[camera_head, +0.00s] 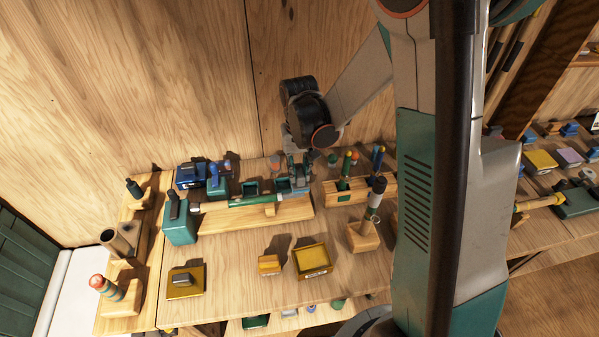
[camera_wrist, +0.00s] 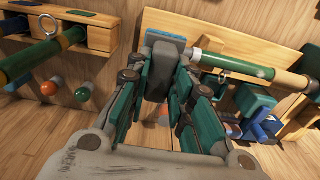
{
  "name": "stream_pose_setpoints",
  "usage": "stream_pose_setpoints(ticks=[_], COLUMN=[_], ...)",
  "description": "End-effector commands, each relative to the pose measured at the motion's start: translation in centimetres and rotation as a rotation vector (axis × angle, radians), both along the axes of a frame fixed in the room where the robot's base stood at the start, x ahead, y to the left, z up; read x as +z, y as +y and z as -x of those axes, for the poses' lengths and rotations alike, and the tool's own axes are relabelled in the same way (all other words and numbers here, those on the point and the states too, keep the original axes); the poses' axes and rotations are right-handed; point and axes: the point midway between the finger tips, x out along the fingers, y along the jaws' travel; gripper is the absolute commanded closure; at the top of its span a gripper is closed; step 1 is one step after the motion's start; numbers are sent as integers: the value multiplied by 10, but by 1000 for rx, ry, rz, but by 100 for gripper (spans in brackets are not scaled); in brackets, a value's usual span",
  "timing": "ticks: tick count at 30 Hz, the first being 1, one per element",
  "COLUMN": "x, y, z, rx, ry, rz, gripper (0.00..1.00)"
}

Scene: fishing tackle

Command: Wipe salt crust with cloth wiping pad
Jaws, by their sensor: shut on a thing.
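My gripper (camera_wrist: 158,85) has its green-padded fingers closed on the grey grip of a small wiping pad (camera_wrist: 160,57) with a blue underside. The pad is close to a green rod (camera_wrist: 238,66) on a wooden rack; I cannot tell whether they touch. The rod has a pale band and a small whitish patch, but I cannot identify a salt crust. In the head view my gripper (camera_head: 294,172) is over the right end of the rack (camera_head: 240,213), beside the green rod (camera_head: 250,200). The pad is hard to make out there.
A wooden holder (camera_head: 358,190) with upright tools stands just right of my gripper. A teal box (camera_head: 180,222) and blue items stand left. In front are a yellow tray (camera_head: 325,269), a yellow block (camera_head: 268,264) and a wooden stand (camera_head: 362,238). Bare bench lies between them.

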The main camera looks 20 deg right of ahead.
Motion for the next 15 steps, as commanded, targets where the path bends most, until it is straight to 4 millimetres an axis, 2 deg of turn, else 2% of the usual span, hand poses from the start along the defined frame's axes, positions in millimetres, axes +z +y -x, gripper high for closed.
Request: stream_pose_setpoints(ticks=[6,15], x=[20,23], y=[-1,-1], z=[-3,-4], rx=[0,1], ry=[0,0], rz=[0,0], gripper=[100,100])
